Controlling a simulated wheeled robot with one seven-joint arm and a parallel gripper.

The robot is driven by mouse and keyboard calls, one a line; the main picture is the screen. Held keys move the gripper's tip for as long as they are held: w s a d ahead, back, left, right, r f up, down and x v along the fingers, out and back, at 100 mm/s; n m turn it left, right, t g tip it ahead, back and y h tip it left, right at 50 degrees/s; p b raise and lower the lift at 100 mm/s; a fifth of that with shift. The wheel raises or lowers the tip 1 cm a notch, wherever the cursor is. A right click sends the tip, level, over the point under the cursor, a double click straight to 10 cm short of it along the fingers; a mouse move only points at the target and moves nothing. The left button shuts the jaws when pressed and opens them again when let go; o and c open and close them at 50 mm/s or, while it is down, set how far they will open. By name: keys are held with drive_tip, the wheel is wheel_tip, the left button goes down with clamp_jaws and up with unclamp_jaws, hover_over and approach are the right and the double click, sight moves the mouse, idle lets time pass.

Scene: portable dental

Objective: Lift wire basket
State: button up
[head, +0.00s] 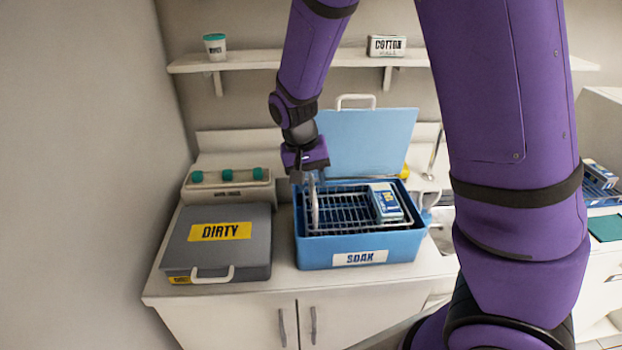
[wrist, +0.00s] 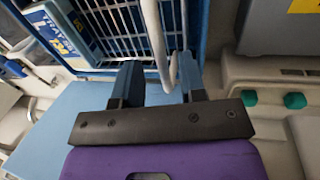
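The wire basket (head: 345,212) sits inside the blue tub labelled SOAK (head: 312,252). It also shows at the top of the wrist view (wrist: 125,18). A blue and white box (head: 386,202) lies in the basket's right part. The basket's pale handle (head: 314,208) stands up at its left side. My gripper (head: 310,181) is over the tub's left part, at the handle. In the wrist view my gripper (wrist: 158,75) has its two fingers apart, with the handle (wrist: 155,40) running between them. Whether either finger touches the handle is unclear.
The tub's blue lid (head: 368,140) stands upright behind it. A grey case labelled DIRTY (head: 215,255) is close on the left. A unit with green knobs (head: 229,188) stands behind that case. A shelf (head: 260,62) runs above. A sink tap (head: 434,155) is on the right.

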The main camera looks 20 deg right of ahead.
wheel_tip(320, 180, up, 11)
drive_tip(key=a, duration=0.2)
drive_tip(key=shift+w+f, duration=0.2)
drive_tip(key=shift+w, duration=0.1)
idle(0.5)
drive_tip(key=s+d+r+n+t, duration=0.1)
drive_tip(key=s+d+r+t, duration=0.1)
drive_tip(key=s, duration=0.5)
drive_tip(key=s+d+r+n+t+y, duration=0.1)
drive_tip(key=s+d+r+t, duration=0.1)
drive_tip(key=s+d+r, duration=0.2)
drive_tip(key=s+d+r+n+t+y, duration=0.1)
drive_tip(key=s+d+r, duration=0.2)
drive_tip(key=s+r, duration=0.3)
drive_tip(key=s, duration=0.5)
drive_tip(key=shift+s+r+n+t, duration=0.25)
drive_tip(key=shift+s+n+t, duration=0.05)
drive_tip(key=shift+t, duration=0.1)
